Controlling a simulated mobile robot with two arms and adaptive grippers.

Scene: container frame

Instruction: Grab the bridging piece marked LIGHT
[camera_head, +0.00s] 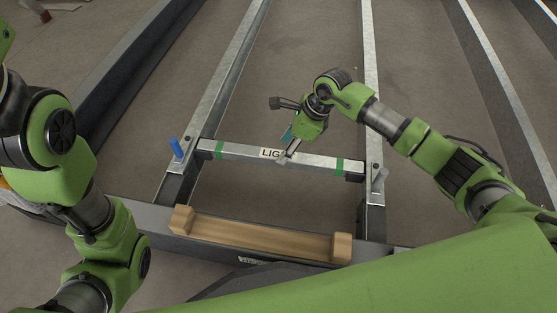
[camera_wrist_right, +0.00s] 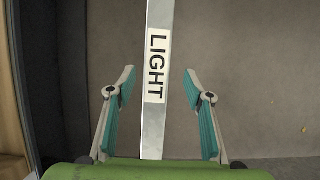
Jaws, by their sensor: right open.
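The bridging piece (camera_head: 238,151) is a pale metal bar with green bands near both ends. It lies across two metal rails in the head view, its LIGHT label partly hidden by my right gripper (camera_head: 290,147). In the right wrist view the bridging piece (camera_wrist_right: 154,120) runs upright with the full word LIGHT readable. There my right gripper (camera_wrist_right: 160,82) is open, with one teal-padded finger on each side of the bar and clear gaps between. Neither finger appears to touch it. My left arm shows at the left of the head view, but its gripper is out of frame.
A wooden piece with raised end blocks (camera_head: 260,236) lies in front of the bar on a dark beam. A blue peg (camera_head: 176,148) stands by the left rail (camera_head: 232,75), and a grey peg (camera_head: 379,180) by the right rail (camera_head: 371,75). Floor shows between the rails.

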